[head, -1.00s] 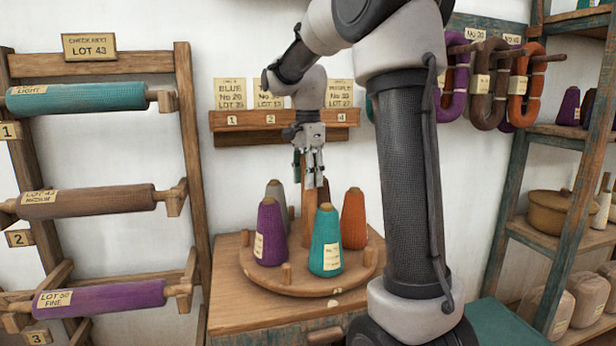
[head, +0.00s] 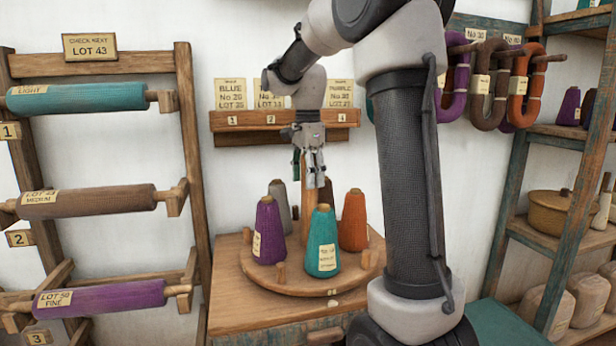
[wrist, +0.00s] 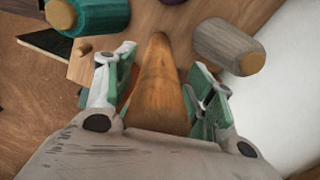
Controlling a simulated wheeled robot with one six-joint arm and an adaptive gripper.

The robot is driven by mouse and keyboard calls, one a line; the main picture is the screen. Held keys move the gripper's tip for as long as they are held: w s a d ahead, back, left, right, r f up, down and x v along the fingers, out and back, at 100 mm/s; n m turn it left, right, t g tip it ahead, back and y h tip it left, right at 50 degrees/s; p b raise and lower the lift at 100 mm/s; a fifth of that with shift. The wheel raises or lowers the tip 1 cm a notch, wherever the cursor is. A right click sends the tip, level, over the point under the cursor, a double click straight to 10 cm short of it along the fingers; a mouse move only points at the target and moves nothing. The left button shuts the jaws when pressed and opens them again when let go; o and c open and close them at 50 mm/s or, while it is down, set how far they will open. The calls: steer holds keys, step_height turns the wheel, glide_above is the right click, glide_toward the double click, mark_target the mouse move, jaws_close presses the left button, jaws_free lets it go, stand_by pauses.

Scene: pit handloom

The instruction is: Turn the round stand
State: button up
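The round stand (head: 300,286) is a wooden disc on a low wooden cabinet. It carries purple (head: 268,232), teal (head: 322,242), orange (head: 353,222) and grey (head: 279,200) yarn cones, with short pegs near its rim. A wooden centre post (head: 307,215) rises among the cones. My gripper (head: 314,180) points down at the top of this post. In the wrist view, the post (wrist: 160,82) lies between the two green-padded fingers, which close in on both sides of it. The exact contact is partly hidden. The grey cone (wrist: 228,45) and teal cone (wrist: 95,14) show beyond the fingers.
A rack with teal, brown and purple rollers (head: 100,297) stands at left. A labelled wall shelf (head: 285,127) is close behind my gripper. Yarn skeins (head: 488,85) hang at right above a shelf unit holding a pot (head: 562,212).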

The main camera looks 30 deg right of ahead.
step_height(320, 180, up, 12)
stand_by(0.7)
stand_by(0.4)
steer(key=s+a+f+n+t, duration=0.2)
steer(key=s+f+n, duration=0.5)
steer(key=s, duration=0.5)
steer(key=s+a+f+n+t, duration=0.2)
steer(key=s+f+n, duration=0.6)
steer(key=s+n, duration=0.3)
steer(key=shift+s+a+f, duration=0.15)
steer(key=shift+s+a, duration=0.25)
steer(key=shift+s, duration=0.55)
